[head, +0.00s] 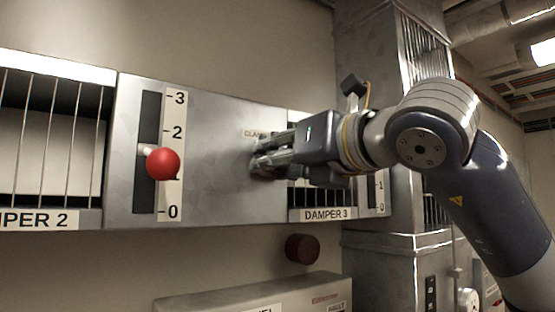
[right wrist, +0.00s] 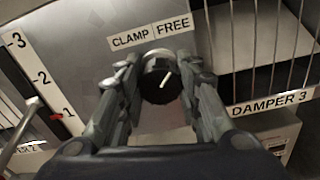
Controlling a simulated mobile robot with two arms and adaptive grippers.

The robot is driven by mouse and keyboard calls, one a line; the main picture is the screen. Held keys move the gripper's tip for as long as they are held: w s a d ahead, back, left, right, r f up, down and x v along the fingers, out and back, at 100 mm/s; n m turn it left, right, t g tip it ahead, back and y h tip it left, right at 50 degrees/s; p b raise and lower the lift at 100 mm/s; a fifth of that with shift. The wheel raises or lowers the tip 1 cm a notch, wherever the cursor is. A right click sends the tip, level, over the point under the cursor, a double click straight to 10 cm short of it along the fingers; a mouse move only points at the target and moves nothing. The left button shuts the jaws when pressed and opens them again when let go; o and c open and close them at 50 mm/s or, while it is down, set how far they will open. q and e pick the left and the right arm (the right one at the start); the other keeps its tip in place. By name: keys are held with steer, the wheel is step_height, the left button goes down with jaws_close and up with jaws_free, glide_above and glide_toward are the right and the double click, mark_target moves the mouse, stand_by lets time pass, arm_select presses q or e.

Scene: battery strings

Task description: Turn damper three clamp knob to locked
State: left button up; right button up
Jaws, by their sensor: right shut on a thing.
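The damper three clamp knob (right wrist: 158,88) is round and black, with a white pointer line tilted up and to the right, toward the word FREE. The label above it (right wrist: 150,33) reads CLAMP and FREE; I see no locked mark. My right gripper (head: 264,160) reaches in from the right to the grey panel, and its fingers hide the knob in the head view. In the right wrist view its two fingers stand on either side of the knob, shut on it. The DAMPER 3 plate (head: 324,214) is right of the knob and lower. My left gripper is not in view.
A red ball handle (head: 163,163) sticks out of a slot beside a 0 to 3 scale on the panel's left. Barred openings (head: 55,140) flank the panel. A dark red round knob (head: 301,248) and a grey box (head: 255,297) are below.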

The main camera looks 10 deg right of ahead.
steer(key=shift+n, duration=0.3)
steer(key=shift+c, duration=0.2)
steer(key=shift+f+n+b, duration=0.1)
steer(key=shift+n+b, duration=0.35)
steer(key=shift+n, duration=0.05)
steer(key=n+b, duration=0.1)
steer(key=n, duration=0.2)
steer(key=n+b, duration=0.1)
steer(key=n, duration=0.3)
steer(key=shift+n, duration=0.4)
steer(key=n, duration=0.4)
steer(key=shift+n, duration=0.3)
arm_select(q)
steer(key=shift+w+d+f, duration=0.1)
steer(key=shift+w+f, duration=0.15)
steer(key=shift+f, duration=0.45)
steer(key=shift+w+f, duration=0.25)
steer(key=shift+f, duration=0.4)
arm_select(e)
steer(key=shift+n, duration=2)
